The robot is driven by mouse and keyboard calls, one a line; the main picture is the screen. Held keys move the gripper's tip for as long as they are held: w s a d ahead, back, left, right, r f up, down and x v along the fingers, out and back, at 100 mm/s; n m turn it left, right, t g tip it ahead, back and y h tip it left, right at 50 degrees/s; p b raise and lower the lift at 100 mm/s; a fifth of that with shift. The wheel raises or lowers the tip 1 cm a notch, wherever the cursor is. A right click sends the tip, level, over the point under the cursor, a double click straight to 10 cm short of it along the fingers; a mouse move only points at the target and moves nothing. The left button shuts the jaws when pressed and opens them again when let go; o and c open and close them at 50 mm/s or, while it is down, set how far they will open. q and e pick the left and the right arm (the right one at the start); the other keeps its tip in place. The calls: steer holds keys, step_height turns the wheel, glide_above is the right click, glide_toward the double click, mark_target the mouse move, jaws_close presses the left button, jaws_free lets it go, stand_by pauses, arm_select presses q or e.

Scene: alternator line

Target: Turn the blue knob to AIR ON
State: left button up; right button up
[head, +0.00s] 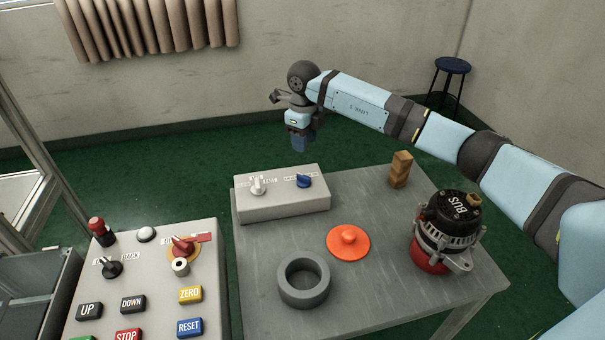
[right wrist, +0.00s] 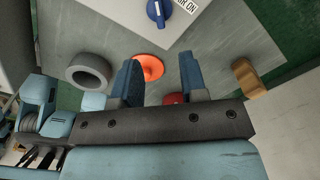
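The blue knob (head: 304,181) sits on the right part of the top of a grey box (head: 283,207), beside a white knob (head: 258,185). In the right wrist view the blue knob (right wrist: 158,10) shows at the top edge, with a label partly reading "R ON" (right wrist: 187,5) by it. My right gripper (head: 301,145) hangs in the air above and behind the box, fingers down, apart from the knob. In the right wrist view its two blue fingers (right wrist: 162,80) are spread with nothing between them on their level. My left gripper is not seen in the head view.
On the grey table stand a grey ring (head: 304,293), an orange lidded disc (head: 348,254), an alternator (head: 445,232) and a wooden block (head: 400,170). A button panel (head: 150,262) is at the front left. A stool (head: 450,68) stands far back.

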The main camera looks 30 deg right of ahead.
mark_target(303, 175)
step_height(303, 175, down, 12)
steer(key=shift+r, duration=0.1)
steer(key=shift+c, duration=0.2)
jaws_close()
